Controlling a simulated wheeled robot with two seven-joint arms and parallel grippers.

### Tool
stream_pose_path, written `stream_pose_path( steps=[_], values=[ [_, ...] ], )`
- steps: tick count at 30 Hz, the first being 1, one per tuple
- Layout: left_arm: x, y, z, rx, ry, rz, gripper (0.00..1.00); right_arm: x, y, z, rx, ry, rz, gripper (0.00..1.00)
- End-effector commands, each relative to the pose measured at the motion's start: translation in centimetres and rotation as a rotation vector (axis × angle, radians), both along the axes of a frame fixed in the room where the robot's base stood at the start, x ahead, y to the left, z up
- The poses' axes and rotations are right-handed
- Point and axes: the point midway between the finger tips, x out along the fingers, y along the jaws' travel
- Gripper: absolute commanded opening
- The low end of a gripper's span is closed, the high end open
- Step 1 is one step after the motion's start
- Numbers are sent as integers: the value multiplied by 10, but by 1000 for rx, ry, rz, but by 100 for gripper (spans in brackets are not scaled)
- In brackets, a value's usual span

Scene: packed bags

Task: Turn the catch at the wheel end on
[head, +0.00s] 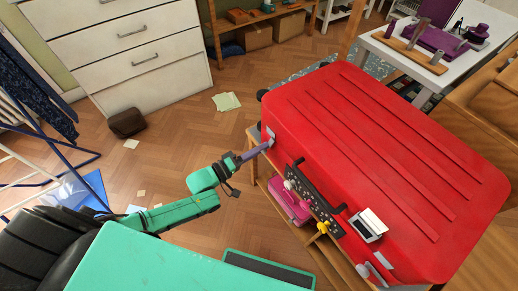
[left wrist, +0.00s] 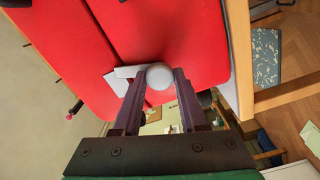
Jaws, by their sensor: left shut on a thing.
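A big red suitcase (head: 385,160) lies closed on a wooden stand (head: 256,165). Its wheel end, with a dark wheel (head: 262,95), is at the left. The grey catch at the wheel end (head: 270,132) sits on the near side, by the left corner. My left gripper (head: 266,147) reaches it with purple fingers. In the left wrist view, the fingertips are shut on the catch's round grey knob (left wrist: 158,76), and a pale lever or plate (left wrist: 119,83) shows left of it. Another grey catch (head: 372,271) is near the right end. My right gripper is out of view.
A black lock panel with a yellow knob (head: 323,227) and a white-topped box (head: 368,226) are on the suitcase's near side. A pink case (head: 289,202) lies below. A white table (head: 410,55) stands behind. Open floor lies left of the stand.

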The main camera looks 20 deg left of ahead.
Motion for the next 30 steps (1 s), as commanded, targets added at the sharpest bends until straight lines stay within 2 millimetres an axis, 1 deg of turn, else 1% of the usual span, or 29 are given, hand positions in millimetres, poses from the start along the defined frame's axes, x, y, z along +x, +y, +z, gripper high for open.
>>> stream_pose_path(
  steps=[6, 12, 21, 30],
  values=[
    [0, 0, -1, -126, 107, 0, 0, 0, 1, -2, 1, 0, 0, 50],
    [0, 1, -2, -207, 174, 1, 0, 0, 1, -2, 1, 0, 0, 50],
    [0, 1, -2, -255, 216, 0, 0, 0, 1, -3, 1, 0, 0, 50],
    [0, 0, -2, -258, 218, 1, 0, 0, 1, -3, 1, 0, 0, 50]
  ],
)
